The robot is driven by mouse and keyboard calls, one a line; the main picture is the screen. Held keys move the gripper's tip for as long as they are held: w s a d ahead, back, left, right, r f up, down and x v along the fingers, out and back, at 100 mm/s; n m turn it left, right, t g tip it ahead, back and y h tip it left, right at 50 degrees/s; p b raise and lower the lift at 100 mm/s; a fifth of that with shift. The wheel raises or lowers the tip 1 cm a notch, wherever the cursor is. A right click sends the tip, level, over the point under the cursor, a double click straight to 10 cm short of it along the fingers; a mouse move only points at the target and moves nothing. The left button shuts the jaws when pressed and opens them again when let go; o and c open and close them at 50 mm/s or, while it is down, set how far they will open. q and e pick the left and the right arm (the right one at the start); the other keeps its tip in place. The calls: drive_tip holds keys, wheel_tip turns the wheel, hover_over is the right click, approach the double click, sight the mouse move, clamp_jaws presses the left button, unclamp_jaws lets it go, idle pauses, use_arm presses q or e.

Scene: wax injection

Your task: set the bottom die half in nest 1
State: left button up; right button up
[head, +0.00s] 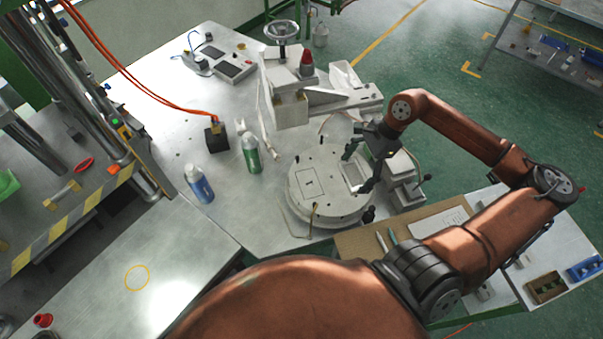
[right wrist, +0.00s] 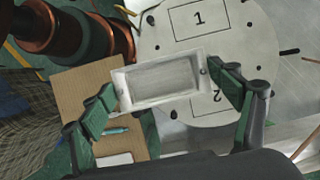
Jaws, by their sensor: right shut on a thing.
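My right gripper (head: 357,170) is shut on a pale metal die half (head: 353,174), a rectangular block with a shallow recess. In the right wrist view the die half (right wrist: 163,81) sits level between the fingertips (right wrist: 160,86), gripped at its two short ends. It is over the right part of the round white plate (head: 322,202) and partly covers the outline marked 2. Nest 1 is an outlined rectangle (right wrist: 199,18) marked 1, empty; it also shows on the plate in the head view (head: 309,182). Height above the plate is hard to tell. My left gripper is not in view.
A machine with a handwheel (head: 283,30) stands behind the plate. A green bottle (head: 251,154), a blue-labelled bottle (head: 198,184) and a black block (head: 215,139) stand to its left. A brown board (head: 352,245) lies in front. The table's front left is clear.

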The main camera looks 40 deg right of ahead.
drive_tip(key=w+a+f, duration=0.2)
drive_tip(key=w+f, duration=0.1)
drive_tip(key=w, duration=0.1)
drive_tip(key=w+a+f+p, duration=0.1)
drive_tip(key=w+a+f, duration=0.1)
drive_tip(key=w, duration=0.2)
drive_tip(key=w+a+f, duration=0.2)
drive_tip(key=w+f, duration=0.1)
drive_tip(key=shift+w+a+f, duration=0.1)
drive_tip(key=shift+w+f, duration=0.25)
drive_tip(key=shift+w, duration=0.05)
drive_tip(key=shift+w+a+f+p, duration=0.25)
drive_tip(key=shift+w+f+p, duration=0.05)
drive_tip(key=shift+f, duration=0.15)
wheel_tip(320, 180, down, 2)
drive_tip(key=shift+f+p, duration=0.1)
drive_tip(key=shift+p, duration=0.5)
drive_tip(key=shift+f, duration=0.55)
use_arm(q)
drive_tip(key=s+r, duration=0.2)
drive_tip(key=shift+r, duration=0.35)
